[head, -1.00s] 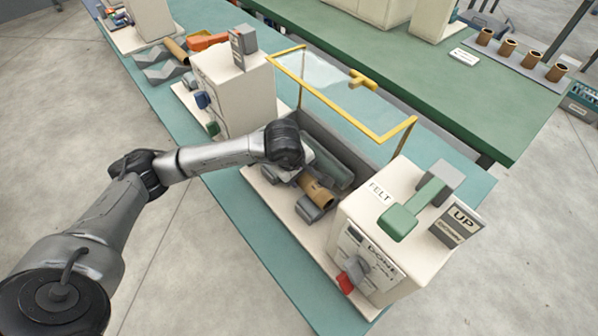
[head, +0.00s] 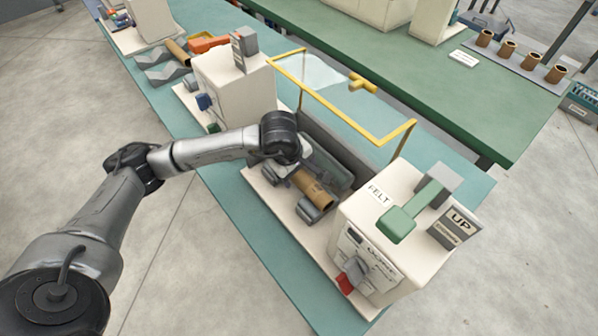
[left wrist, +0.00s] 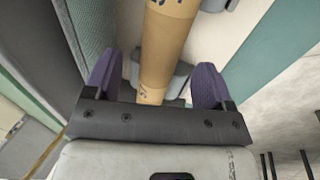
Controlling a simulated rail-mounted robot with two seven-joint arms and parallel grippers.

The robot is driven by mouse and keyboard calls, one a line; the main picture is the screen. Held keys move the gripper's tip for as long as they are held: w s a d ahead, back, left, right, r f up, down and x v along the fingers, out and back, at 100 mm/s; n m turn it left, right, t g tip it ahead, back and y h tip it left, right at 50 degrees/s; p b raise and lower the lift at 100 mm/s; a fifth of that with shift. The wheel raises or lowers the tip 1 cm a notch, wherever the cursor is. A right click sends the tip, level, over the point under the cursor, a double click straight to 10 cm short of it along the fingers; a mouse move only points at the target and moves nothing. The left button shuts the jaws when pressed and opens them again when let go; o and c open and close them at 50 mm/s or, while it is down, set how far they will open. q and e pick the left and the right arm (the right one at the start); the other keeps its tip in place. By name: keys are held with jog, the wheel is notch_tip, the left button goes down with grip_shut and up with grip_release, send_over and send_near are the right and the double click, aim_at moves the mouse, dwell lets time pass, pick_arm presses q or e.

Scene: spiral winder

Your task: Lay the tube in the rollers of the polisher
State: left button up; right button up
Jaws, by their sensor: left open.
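The brown tube (head: 314,187) lies on the grey rollers (head: 308,212) of the polisher, in front of the long grey-green felt part (head: 335,170). My left gripper (head: 283,176) is over the tube's far-left end, partly hidden by its own wrist. In the left wrist view the tube (left wrist: 165,50) runs between the two purple fingers of the gripper (left wrist: 155,88). The fingers are open, with a gap on both sides of the tube. A grey roller support (left wrist: 172,85) shows under the tube. My right gripper does not show.
The yellow-framed clear guard (head: 345,95) stands raised behind the polisher. The cream end housing (head: 395,225) carries a green lever (head: 412,212), an UP sign (head: 456,229) and a red switch (head: 346,283). Another cream housing (head: 235,90) stands at the other end. Several tubes (head: 507,49) stand on the back bench.

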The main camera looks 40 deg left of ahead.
pick_arm(q)
jog(key=p+v, duration=0.1)
jog(key=v, duration=0.9)
jog(key=shift+r, duration=0.15)
jog(key=shift+r+p, duration=0.1)
jog(key=shift+p, duration=0.2)
notch_tip(320, 180, up, 7)
jog(key=p, duration=0.4)
dwell(1.0)
